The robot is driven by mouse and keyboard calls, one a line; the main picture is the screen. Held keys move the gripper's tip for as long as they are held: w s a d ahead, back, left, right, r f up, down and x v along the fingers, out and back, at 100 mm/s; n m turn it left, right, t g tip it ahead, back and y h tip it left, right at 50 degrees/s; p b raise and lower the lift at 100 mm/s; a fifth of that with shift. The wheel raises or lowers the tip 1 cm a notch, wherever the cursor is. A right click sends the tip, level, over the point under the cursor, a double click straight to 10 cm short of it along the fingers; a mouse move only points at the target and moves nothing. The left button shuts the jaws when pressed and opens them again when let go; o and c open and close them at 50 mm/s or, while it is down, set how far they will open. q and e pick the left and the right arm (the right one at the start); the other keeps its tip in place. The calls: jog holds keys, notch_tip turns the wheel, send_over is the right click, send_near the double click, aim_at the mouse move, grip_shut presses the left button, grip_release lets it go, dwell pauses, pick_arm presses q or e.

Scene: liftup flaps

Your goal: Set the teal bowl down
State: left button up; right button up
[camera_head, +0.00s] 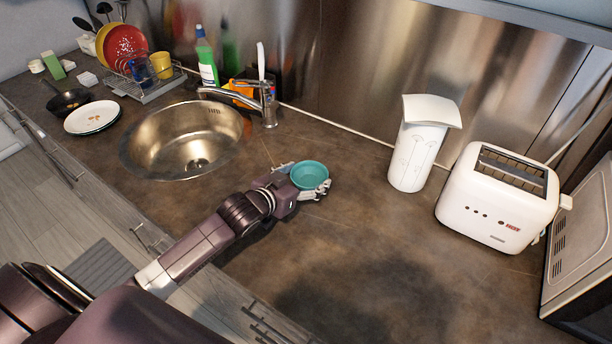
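The teal bowl (310,175) is small and round and sits upright over the brown countertop (345,235), right of the sink. My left gripper (308,182) comes in from the left and has its fingers around the bowl, one on the far side and one on the near right side. The fingers appear shut on the bowl. I cannot tell whether the bowl's base touches the counter. My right gripper is not in view.
The metal sink (150,150) and faucet (268,105) are to the left. A white canister (418,150), a toaster (497,205) and a microwave (585,245) stand to the right. A dish rack (150,92) is at the back left. The counter in front is clear.

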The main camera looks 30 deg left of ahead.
pick_arm(q)
jog(key=o, duration=0.3)
jog(key=b+v, duration=0.1)
jog(key=v, duration=0.9)
jog(key=shift+s+a, duration=0.1)
jog(key=shift+s, duration=0.25)
jog(key=shift+s+a+r, duration=0.1)
jog(key=shift+s+r, duration=0.25)
jog(key=shift+s, duration=0.25)
